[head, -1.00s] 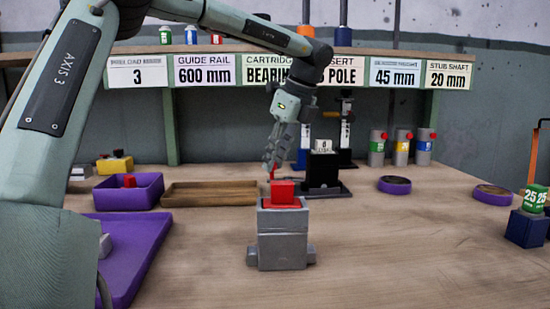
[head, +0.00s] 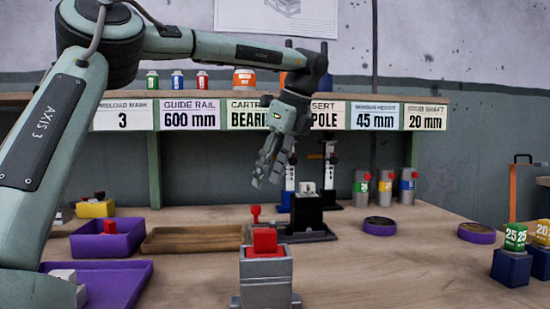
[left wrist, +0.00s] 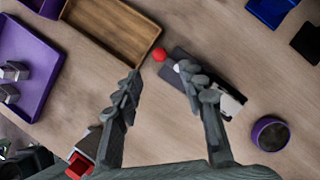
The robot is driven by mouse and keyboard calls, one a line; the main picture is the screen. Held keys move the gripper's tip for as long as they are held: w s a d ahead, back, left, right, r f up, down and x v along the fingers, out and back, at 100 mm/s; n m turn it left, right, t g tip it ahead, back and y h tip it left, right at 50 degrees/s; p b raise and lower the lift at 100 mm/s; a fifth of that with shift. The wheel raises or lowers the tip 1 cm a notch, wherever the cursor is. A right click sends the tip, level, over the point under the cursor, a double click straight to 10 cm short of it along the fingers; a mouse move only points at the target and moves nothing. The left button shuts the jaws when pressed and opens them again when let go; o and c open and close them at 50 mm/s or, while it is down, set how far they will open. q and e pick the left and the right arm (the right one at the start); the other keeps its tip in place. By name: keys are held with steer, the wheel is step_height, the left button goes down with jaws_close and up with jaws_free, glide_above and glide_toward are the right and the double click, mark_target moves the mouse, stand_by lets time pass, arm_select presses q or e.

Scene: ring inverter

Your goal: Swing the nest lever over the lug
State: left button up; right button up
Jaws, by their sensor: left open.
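The nest is a black block (head: 307,211) on a dark base plate, with a pale piece on top. The nest lever's red knob (head: 255,210) stands upright at the plate's left side; it also shows in the left wrist view (left wrist: 160,54), by the plate's end. My left gripper (head: 265,182) points down above the knob, apart from it. In the left wrist view its fingers (left wrist: 166,88) are spread and empty, with the knob beyond the fingertips. One finger covers part of the nest, and I cannot make out the lug. My right gripper is not in view.
A grey block with a red top (head: 265,267) stands in front of the nest. A wooden tray (head: 190,240) and purple trays (head: 130,243) lie left. Purple discs (head: 380,226) and blue-based stands (head: 510,268) are right. A labelled shelf (head: 270,97) runs behind.

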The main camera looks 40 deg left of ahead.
arm_select(q)
steer(key=shift+v, duration=2.35)
